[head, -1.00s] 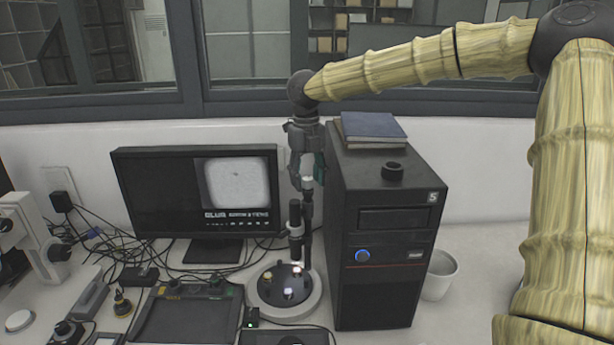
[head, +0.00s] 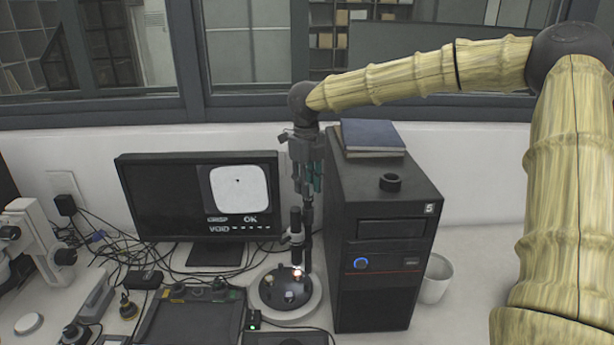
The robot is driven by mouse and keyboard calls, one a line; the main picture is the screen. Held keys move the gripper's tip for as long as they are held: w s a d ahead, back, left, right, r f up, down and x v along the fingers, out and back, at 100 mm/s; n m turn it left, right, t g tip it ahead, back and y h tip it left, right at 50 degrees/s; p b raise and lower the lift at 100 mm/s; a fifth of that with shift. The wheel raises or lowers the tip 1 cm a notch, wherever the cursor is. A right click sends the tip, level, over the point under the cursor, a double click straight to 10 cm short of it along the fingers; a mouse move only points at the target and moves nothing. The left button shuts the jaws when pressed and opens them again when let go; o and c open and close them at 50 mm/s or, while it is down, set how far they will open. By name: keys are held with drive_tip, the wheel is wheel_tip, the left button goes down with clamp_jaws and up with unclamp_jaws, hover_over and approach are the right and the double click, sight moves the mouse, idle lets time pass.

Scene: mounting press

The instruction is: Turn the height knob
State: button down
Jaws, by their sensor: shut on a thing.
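My gripper (head: 308,187) points down at the upper part of a dark post, just left of the black computer tower. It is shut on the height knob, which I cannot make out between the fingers. Below, a black upright tube (head: 296,222) stands over a round dark stage (head: 270,290) with a pale rim. Small parts and a bright spot of light show on the stage. The monitor (head: 145,200) behind shows a white rounded square with a dark dot. The words under it look like "CRISP", "OK" and "VOID".
The black computer tower (head: 375,295) stands close on the right, with books (head: 372,135) and a small black ring (head: 390,182) on top. A white cup (head: 436,280) is beside it. Cables (head: 105,240) and small devices crowd the left of the bench.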

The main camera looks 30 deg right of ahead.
drive_tip(key=shift+r+n+p, duration=0.1)
drive_tip(key=shift+n+p, duration=0.2)
drive_tip(key=shift+n, duration=0.2)
drive_tip(key=c, duration=1.2)
unclamp_jaws()
wheel_tip(320, 180, up, 12)
drive_tip(key=shift+f, duration=0.1)
idle(0.8)
